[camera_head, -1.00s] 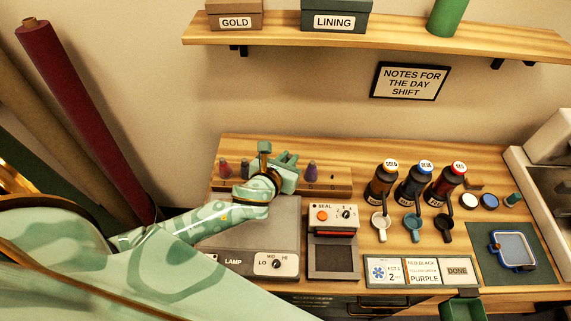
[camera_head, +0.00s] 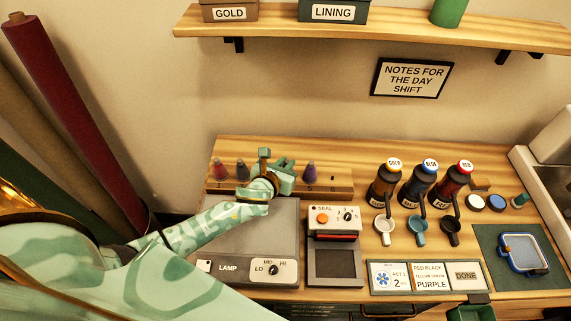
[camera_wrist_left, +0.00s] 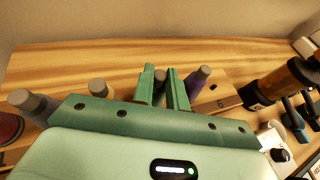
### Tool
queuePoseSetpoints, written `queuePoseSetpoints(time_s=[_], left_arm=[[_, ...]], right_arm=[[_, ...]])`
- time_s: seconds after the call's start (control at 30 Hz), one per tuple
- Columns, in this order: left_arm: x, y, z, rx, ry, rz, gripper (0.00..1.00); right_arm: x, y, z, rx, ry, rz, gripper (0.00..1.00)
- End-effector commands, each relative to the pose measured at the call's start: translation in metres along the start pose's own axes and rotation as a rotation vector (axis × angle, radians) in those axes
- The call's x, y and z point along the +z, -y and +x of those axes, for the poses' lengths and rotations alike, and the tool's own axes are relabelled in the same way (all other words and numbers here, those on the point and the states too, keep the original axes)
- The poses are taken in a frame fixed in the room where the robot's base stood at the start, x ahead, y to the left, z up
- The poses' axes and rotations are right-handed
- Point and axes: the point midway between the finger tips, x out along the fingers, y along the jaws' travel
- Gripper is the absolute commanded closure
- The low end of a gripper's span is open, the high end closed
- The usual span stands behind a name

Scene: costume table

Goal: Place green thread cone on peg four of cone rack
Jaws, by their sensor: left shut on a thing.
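The cone rack (camera_head: 343,189) is a long wooden block along the back of the table. It bears a red cone (camera_head: 219,169) and a dark cone (camera_head: 242,169) at its left, and a purple cone (camera_head: 309,169) right of my gripper. My left gripper (camera_head: 285,169) is low over the rack's middle, just left of the purple cone. In the left wrist view its fingers (camera_wrist_left: 163,90) are shut on a cone whose grey tip (camera_wrist_left: 160,75) shows between them. Its body colour and base are hidden, so I cannot tell whether it sits on a peg. My right gripper is not in view.
The lamp plate (camera_head: 250,235) and sealer (camera_head: 334,262) stand in front of the rack. Dye bottles (camera_head: 417,182) stand to the right, with small cups before them. A shelf (camera_head: 380,30) is above.

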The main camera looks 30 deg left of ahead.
Motion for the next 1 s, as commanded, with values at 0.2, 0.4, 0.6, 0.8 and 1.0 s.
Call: queuePoseSetpoints(time_s=[0.2, 0.4, 0.6, 0.8, 1.0], left_arm=[[-0.002, 0.0, 0.001, 0.0, -0.001, 0.0, 0.64], [-0.001, 0.0, 0.0, 0.0, 0.0, 0.0, 0.64], [0.001, 0.0, -0.021, -0.001, -0.002, 0.002, 0.64], [0.003, 0.0, -0.069, -0.001, -0.002, 0.002, 0.64], [0.001, 0.0, -0.107, 0.0, -0.001, 0.0, 0.64]], right_arm=[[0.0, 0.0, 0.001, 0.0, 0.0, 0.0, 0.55], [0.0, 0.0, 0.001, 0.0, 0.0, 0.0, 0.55], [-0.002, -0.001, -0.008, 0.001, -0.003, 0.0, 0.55], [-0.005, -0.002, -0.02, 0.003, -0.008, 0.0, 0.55], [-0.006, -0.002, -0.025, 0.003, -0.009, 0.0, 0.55]])
